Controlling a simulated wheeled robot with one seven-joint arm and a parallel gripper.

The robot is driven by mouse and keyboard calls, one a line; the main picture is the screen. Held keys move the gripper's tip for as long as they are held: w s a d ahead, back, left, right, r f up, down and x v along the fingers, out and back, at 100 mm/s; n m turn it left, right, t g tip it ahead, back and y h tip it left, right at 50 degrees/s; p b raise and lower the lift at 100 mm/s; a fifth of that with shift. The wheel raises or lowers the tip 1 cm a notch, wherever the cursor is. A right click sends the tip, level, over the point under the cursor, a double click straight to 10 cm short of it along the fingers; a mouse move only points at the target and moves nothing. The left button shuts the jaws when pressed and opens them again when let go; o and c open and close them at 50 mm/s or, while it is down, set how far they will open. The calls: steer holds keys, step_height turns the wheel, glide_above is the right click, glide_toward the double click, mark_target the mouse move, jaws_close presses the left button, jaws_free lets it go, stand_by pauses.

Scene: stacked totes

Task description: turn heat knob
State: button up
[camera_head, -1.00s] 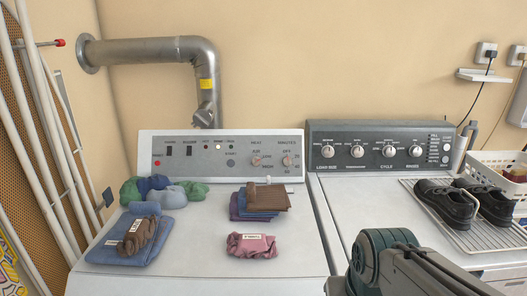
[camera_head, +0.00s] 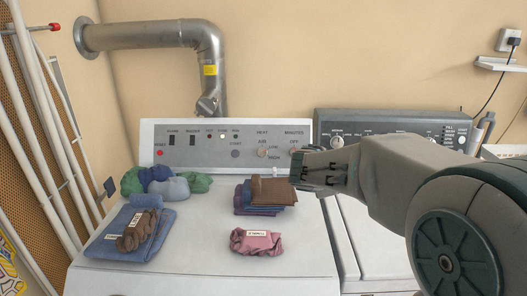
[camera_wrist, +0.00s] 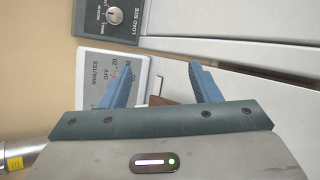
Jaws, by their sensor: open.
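The heat knob (camera_head: 262,152) is a small round knob on the light grey panel of the left machine, below the word HEAT. The minutes knob (camera_head: 294,152) sits just to its right. My gripper (camera_head: 298,172) reaches in from the right, its fingers in front of the panel's right end, to the right of the heat knob. In the wrist view its two blue fingers (camera_wrist: 160,78) stand apart with no object held between them. The panel's MINUTES end (camera_wrist: 97,66) shows beyond the left finger there; the heat knob is not clearly visible in that view.
Folded dark cloths (camera_head: 262,194), a pink cloth (camera_head: 256,242), a blue towel (camera_head: 122,246) and rolled cloths lie on the left machine's top (camera_head: 200,262). A dark-panelled machine (camera_head: 400,126) stands to the right, largely behind my arm. A metal duct (camera_head: 150,37) rises behind.

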steer(key=w+a+n+t+y, duration=0.3)
steer(key=w+a+n, duration=0.5)
steer(key=w+n, duration=0.1)
steer(key=n+y, duration=0.3)
steer(key=n, duration=0.5)
glide_toward(262, 152)
steer(key=v, duration=0.5)
steer(key=shift+s+d+f, duration=0.1)
steer(key=shift+s+f, duration=0.05)
steer(key=shift+f, duration=0.1)
steer(key=p+x, duration=0.2)
steer(key=x, duration=0.4)
steer(key=p+x, duration=0.2)
steer(key=x, duration=0.5)
steer(key=shift+w, duration=0.4)
steer(key=c, duration=1)
